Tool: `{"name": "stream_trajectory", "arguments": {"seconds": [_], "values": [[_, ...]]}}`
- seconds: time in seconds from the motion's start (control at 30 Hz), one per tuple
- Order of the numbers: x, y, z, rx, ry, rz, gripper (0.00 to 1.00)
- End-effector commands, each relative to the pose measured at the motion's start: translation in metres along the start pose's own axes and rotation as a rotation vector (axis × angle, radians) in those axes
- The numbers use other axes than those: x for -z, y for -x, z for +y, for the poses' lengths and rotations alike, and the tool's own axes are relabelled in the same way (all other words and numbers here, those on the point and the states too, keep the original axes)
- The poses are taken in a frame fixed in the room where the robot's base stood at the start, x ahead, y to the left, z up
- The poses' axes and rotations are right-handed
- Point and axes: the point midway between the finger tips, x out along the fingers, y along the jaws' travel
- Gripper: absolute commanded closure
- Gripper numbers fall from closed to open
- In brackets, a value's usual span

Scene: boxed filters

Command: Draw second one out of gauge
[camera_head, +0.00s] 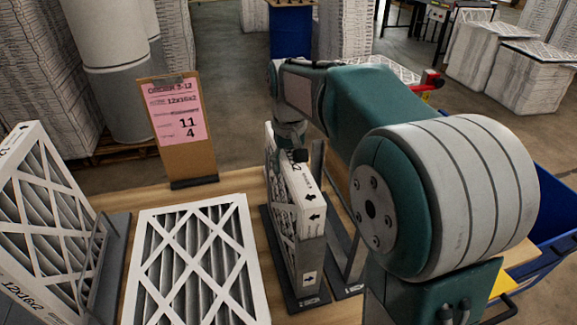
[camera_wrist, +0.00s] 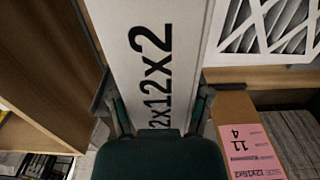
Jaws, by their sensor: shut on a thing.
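A white pleated filter (camera_head: 311,215) stands upright on edge in a narrow dark metal gauge (camera_head: 309,299) on the table. Its edge, printed 12x12x2, fills the middle of the wrist view (camera_wrist: 160,50). My gripper (camera_head: 289,150) is at the far upper end of this filter. In the wrist view the fingers (camera_wrist: 160,112) lie on both sides of the edge, shut on it. My gripper partly hides the filter's far end. The filter's lower part still sits between the gauge's sides; I cannot tell whether its bottom touches the base.
Another filter (camera_head: 203,215) lies flat on the wooden table, left of the gauge. A further filter (camera_head: 35,220) leans in a metal stand at far left. An order card (camera_head: 178,127) reading 12x16x2 stands behind. A blue bin (camera_head: 552,215) is at the right.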

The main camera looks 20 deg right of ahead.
Motion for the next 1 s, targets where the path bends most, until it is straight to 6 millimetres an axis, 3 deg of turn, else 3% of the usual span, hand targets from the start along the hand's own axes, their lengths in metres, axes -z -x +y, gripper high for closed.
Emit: {"name": "stream_trajectory", "arguments": {"seconds": [1.0], "values": [[0.000,0.026,0.000,0.000,0.000,0.001,0.91]]}}
